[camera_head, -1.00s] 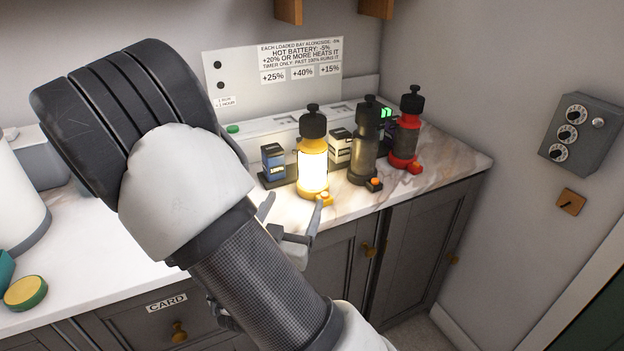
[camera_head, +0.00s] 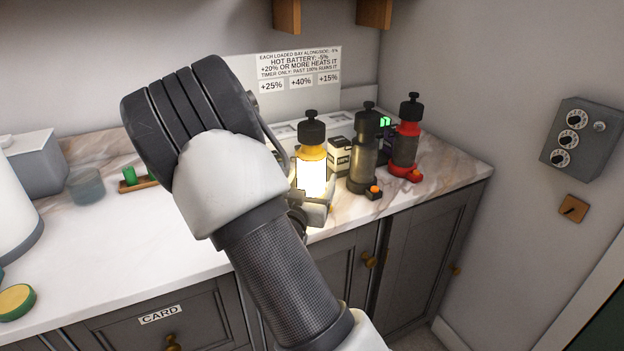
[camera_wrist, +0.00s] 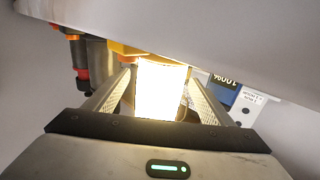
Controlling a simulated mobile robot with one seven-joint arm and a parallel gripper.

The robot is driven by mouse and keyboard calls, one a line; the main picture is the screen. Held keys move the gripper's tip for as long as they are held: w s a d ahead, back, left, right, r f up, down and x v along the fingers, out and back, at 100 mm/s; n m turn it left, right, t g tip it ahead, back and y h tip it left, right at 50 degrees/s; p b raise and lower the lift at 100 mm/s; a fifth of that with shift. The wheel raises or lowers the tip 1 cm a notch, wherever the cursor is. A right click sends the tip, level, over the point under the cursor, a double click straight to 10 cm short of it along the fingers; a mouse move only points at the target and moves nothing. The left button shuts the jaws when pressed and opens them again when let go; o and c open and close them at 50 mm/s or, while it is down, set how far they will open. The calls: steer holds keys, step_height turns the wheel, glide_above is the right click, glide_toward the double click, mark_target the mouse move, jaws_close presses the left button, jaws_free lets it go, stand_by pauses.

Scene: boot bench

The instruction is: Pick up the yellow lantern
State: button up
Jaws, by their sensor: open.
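The yellow lantern (camera_head: 312,174) stands lit on the counter, with a black cap and a glowing white body. In the wrist view the lantern (camera_wrist: 160,90) sits between the two fingers of my gripper (camera_wrist: 163,95), which are open on either side of it. In the head view my gripper (camera_head: 306,192) is at the lantern's lower body, partly hidden by my arm. I cannot tell whether either finger touches it.
A dark lantern (camera_head: 363,150) stands close on the right, and a red lantern (camera_head: 405,140) beyond it. A white-and-black battery block (camera_head: 339,157) is just behind. A sign (camera_head: 299,80) is on the wall.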

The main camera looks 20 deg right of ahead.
steer(key=shift+w+d, duration=0.4)
steer(key=shift+w, duration=0.15)
steer(key=shift+r, duration=0.15)
steer(key=c, duration=1.6)
